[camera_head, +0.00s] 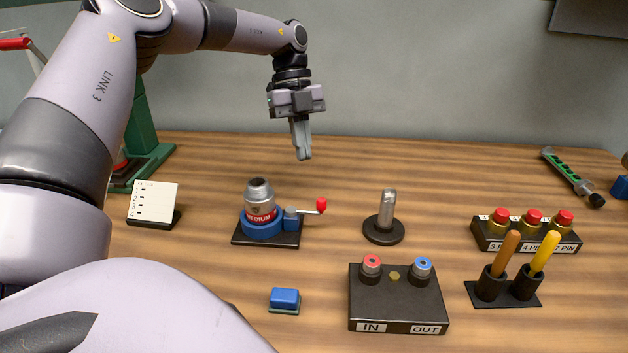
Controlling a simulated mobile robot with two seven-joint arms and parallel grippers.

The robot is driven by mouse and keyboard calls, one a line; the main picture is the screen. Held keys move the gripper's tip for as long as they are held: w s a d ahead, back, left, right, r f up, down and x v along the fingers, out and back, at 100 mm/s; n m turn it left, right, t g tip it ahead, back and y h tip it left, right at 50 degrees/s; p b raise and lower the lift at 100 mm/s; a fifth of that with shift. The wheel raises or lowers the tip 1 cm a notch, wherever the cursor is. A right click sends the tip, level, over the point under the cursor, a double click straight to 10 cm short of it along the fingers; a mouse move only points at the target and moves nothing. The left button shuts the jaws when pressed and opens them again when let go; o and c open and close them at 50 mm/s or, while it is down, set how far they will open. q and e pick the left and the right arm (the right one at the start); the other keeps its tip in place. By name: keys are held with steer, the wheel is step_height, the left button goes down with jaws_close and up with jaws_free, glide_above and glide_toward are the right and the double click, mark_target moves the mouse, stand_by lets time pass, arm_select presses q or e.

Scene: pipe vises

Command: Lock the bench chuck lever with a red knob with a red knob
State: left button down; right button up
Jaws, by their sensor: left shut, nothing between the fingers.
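The bench chuck (262,222) stands left of the middle of the wooden table. It has a blue body on a dark base plate, a grey metal top and a red band marked MEDIUM. Its lever (303,211) sticks out to the right and ends in a red knob (321,205). The lever lies about level. My left gripper (304,158) is shut and empty, pointing down in the air above and behind the lever, apart from it. My right gripper is not in view.
A metal post (387,212) on a round black base stands right of the lever. In front are an IN/OUT box (398,312) and a blue block (285,299). A note card (153,202) stands left. At right are red-capped connectors (530,235) and two handled tools (507,262).

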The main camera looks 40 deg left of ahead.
mark_target(290, 211)
arm_select(q)
steer(key=d+f, duration=0.1)
steer(key=s+d+f, duration=0.1)
steer(key=d+f, duration=0.1)
steer(key=s+d+f, duration=0.1)
steer(key=shift+d+f+p, duration=0.15)
steer(key=shift+d+p, duration=0.2)
steer(key=shift+d, duration=0.05)
steer(key=shift+s+d, duration=0.1)
steer(key=shift+d, duration=0.15)
